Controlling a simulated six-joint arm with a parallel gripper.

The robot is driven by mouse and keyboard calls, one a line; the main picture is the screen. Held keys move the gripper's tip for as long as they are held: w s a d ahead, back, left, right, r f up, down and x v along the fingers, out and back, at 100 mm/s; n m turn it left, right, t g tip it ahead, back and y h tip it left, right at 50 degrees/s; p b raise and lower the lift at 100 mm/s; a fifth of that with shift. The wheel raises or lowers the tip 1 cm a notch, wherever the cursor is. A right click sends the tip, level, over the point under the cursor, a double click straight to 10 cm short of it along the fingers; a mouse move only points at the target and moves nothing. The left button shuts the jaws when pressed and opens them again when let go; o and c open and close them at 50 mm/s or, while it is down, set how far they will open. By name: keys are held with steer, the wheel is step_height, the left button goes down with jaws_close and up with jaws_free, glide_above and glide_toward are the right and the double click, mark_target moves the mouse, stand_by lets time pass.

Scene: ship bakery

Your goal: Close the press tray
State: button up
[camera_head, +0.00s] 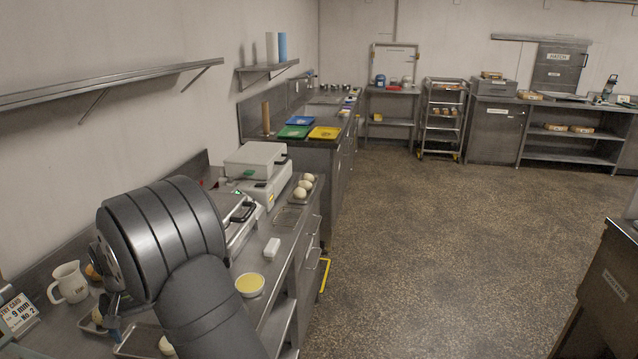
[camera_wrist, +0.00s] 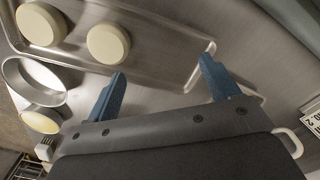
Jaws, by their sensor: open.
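My gripper (camera_wrist: 161,88) is open and empty, its two blue fingers spread above a shallow metal tray (camera_wrist: 195,42) in the wrist view. Two pale round pieces (camera_wrist: 108,43) lie on that tray, left of the fingers. In the head view, my arm covers much of the near counter, and a blue finger shows low at the left. A pale boxy machine (camera_head: 262,185) stands farther along the counter. In front of it is a low metal appliance with a black handle (camera_head: 243,212), partly hidden by my arm. I cannot tell which part is the press tray.
A bowl of yellow filling (camera_head: 250,285) and a white block (camera_head: 271,248) stand on the counter near my arm. A cream jug (camera_head: 70,283) is at left. Pale dough balls (camera_head: 301,192) sit beside the machine. A wall shelf (camera_head: 110,83) hangs above.

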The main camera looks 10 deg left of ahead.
steer(key=c, duration=1.1)
steer(key=shift+s+r, duration=0.15)
steer(key=shift+s, duration=0.05)
steer(key=c, duration=0.3)
steer(key=s+d+r+m, duration=0.1)
steer(key=s+r+m, duration=0.1)
steer(key=s+m, duration=0.1)
steer(key=s+d+r+m+y, duration=0.1)
steer(key=s+d+r+m, duration=0.1)
steer(key=s+r+m, duration=0.1)
steer(key=s+d+r+m+y, duration=0.1)
steer(key=s+d+r+m, duration=0.1)
steer(key=s+m, duration=0.2)
steer(key=shift+s+d+r+m, duration=0.1)
steer(key=shift+s+d+m, duration=0.1)
steer(key=shift+m, duration=0.35)
steer(key=shift+s+d+r+m, duration=0.1)
steer(key=shift+s+m, duration=0.1)
steer(key=shift+m, duration=0.35)
jaws_close()
steer(key=s+d+r+m+g+y, duration=0.1)
steer(key=s+d+r+m+y, duration=0.15)
steer(key=s+d+m, duration=0.7)
steer(key=shift+m, duration=0.85)
steer(key=x, duration=0.3)
steer(key=a+x, duration=0.1)
steer(key=x, duration=0.3)
steer(key=w+a+x, duration=0.1)
steer(key=x, duration=0.2)
steer(key=shift+a, duration=0.15)
